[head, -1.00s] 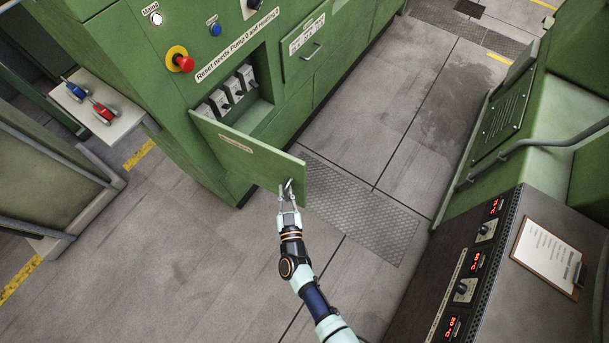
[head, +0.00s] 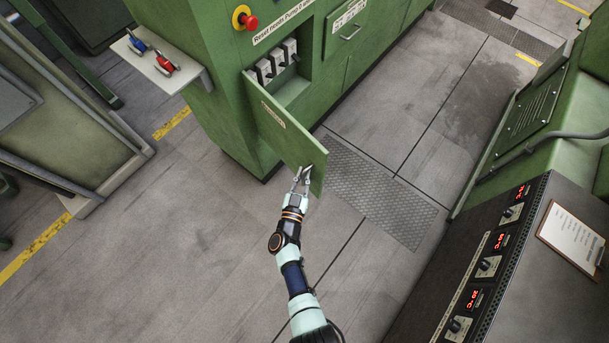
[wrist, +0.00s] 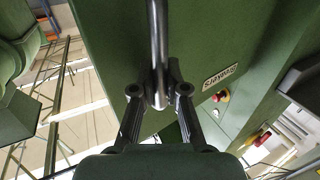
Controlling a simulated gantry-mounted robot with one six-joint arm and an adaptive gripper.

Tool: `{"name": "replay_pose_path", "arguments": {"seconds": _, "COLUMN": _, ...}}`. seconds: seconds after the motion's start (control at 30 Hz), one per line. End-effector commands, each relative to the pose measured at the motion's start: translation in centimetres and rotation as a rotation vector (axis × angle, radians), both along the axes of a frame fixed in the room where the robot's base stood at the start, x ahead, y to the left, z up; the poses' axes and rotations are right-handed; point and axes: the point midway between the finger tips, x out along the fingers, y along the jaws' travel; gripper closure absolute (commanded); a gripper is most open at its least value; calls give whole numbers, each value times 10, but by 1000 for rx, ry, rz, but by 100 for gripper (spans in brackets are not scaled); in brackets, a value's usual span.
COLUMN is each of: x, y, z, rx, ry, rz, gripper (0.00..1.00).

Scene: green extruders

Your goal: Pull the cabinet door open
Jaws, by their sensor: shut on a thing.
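The green cabinet door (head: 285,132) stands swung out from the green cabinet (head: 225,95), showing the recess behind it with several grey switches (head: 276,62). My gripper (head: 306,172) is at the door's free edge, shut on the door handle. In the wrist view the metal bar handle (wrist: 158,50) runs down between the fingers of my gripper (wrist: 160,92), against the green door face (wrist: 110,50). The handle is mostly hidden by the fingers in the head view.
A red emergency button (head: 249,22) sits above the recess. A control console (head: 480,270) with a clipboard (head: 578,236) stands at the right. The floor around the door is clear.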

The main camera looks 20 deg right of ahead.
Motion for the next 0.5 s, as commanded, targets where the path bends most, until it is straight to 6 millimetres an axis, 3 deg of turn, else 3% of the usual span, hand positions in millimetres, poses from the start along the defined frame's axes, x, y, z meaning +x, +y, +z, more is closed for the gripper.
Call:
{"name": "replay_pose_path", "arguments": {"seconds": 0.13, "x": 0, "y": 0, "z": 0, "rx": -2, "ry": 1, "rz": -1, "gripper": 100}}
{"name": "replay_pose_path", "arguments": {"seconds": 0.17, "x": 0, "y": 0, "z": 0, "rx": -2, "ry": 1, "rz": -1, "gripper": 82}}
{"name": "replay_pose_path", "arguments": {"seconds": 0.3, "x": 0, "y": 0, "z": 0, "rx": -1, "ry": 1, "rz": 0, "gripper": 61}}
{"name": "replay_pose_path", "arguments": {"seconds": 0.5, "x": 0, "y": 0, "z": 0, "rx": -1, "ry": 1, "rz": 0, "gripper": 61}}
